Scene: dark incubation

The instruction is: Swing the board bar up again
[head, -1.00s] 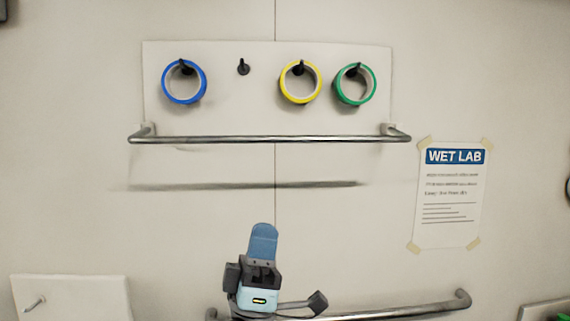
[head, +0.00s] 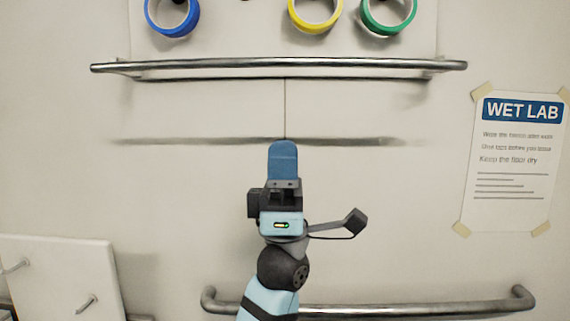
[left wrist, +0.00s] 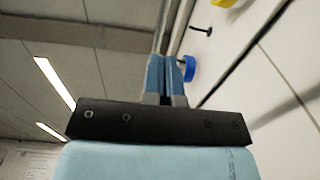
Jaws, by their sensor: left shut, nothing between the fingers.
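The metal board bar (head: 280,66) runs level along the lower edge of the white pegboard (head: 235,35) in the head view. It is joined to the board by an arm at each end, and a shadow lies on the wall below it. My left gripper (head: 283,160) points up below the middle of the bar, its blue fingers together and empty. A gap shows between fingertips and bar in the picture. The left wrist view shows the closed fingers (left wrist: 166,75) pointing up beside the wall; I cannot make out the bar there. My right gripper is not in view.
Blue (head: 172,14), yellow (head: 314,14) and green (head: 389,14) tape rolls hang on the board. A second rail (head: 370,308) is low on the wall. A white panel with pegs (head: 62,280) is lower left, a WET LAB sign (head: 515,160) right.

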